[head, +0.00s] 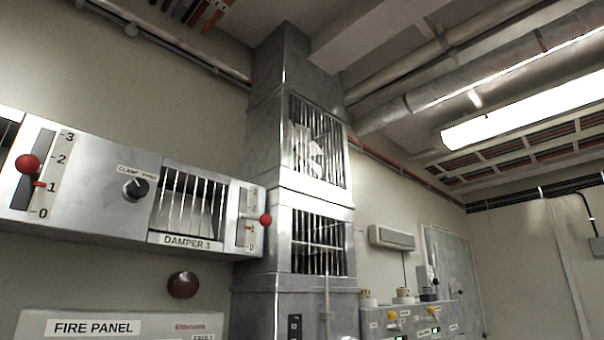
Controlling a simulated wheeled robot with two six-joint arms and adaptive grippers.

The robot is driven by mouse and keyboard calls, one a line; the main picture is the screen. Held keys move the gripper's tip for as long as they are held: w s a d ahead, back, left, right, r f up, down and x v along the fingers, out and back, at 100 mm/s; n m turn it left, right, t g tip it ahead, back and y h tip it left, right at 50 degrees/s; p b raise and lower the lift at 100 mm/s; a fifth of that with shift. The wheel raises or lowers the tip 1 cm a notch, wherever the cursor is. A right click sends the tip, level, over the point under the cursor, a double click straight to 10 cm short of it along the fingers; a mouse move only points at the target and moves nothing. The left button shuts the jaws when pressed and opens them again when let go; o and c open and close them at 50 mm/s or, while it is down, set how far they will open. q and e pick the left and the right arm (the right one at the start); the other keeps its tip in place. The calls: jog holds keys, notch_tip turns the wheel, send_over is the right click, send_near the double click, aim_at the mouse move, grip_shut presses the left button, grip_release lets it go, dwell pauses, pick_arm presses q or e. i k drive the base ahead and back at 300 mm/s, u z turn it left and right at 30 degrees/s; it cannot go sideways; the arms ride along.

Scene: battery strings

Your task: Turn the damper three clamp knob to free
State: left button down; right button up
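The black clamp knob (136,188) sits on the front of the grey metal damper box (95,185), at left in the head view. It is just left of the barred window (190,205) labelled DAMPER 3 (187,242). A small label (137,172) above the knob begins with CLAMP; its other word is too small to read surely. A light pointer mark shows on the knob, but I cannot tell which setting it points to. Neither of my grippers is in view.
A red ball handle (265,220) stands at a 0–3 scale right of the window. Another red ball (27,164) is at a scale on the left. A dark red round thing (183,285) and the FIRE PANEL (60,327) are below. A metal duct (275,150) rises to the right.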

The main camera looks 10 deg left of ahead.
aim_at(137, 187)
jog(key=u, duration=2.1)
